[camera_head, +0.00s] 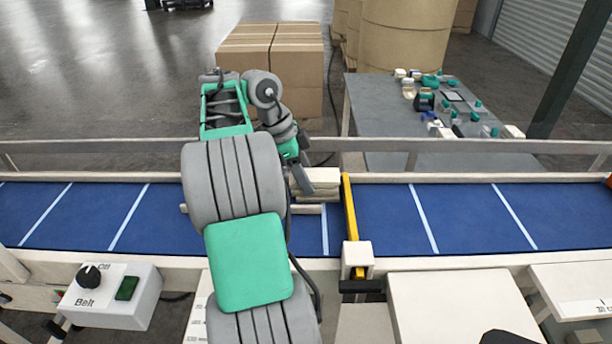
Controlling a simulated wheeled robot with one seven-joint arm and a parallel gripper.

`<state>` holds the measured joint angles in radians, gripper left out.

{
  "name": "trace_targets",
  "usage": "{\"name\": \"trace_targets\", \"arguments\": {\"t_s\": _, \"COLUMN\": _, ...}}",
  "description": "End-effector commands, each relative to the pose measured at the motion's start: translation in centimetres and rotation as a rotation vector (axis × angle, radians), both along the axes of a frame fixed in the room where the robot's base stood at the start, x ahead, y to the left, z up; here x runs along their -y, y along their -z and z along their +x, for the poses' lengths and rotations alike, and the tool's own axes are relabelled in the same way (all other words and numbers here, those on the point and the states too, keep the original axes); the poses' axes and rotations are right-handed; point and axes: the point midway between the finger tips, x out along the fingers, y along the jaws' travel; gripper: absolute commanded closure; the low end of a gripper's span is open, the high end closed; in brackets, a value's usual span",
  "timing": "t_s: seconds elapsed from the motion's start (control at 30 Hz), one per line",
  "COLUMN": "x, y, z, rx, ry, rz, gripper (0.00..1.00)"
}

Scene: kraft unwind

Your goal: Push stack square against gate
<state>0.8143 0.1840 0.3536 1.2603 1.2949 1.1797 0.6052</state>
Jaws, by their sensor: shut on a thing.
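The gate is a yellow bar (350,212) lying across the blue belt (390,215), with a white block at its near end. A stack of flat, pale tan pieces (318,178) sits on the belt just left of the gate. Its right side is close to the bar; I cannot tell whether it touches. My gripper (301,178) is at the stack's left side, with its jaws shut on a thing. My arm hides most of the jaws and part of the stack, so I cannot make out how much of it is held.
A belt control box (112,295) with a black knob and green button stands at the front left. Rails (480,176) run along the belt. A grey table (385,130) with small parts stands behind, beside cardboard boxes (300,60). The belt right of the gate is clear.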

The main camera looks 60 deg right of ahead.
Motion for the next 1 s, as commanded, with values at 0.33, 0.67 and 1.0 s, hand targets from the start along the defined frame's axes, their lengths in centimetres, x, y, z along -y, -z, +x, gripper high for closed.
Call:
{"name": "trace_targets", "arguments": {"t_s": 0.33, "x": 0.2, "y": 0.0, "z": -0.5, "rx": 0.000, "ry": 0.000, "rz": -0.001, "gripper": 0.96}}
{"name": "trace_targets", "arguments": {"t_s": 0.67, "x": 0.5, "y": 0.0, "z": -0.9, "rx": 0.000, "ry": 0.000, "rz": -0.001, "gripper": 0.96}}
{"name": "trace_targets", "arguments": {"t_s": 1.0, "x": 0.7, "y": 0.0, "z": -1.4, "rx": 0.000, "ry": 0.001, "rz": 0.000, "gripper": 0.96}}
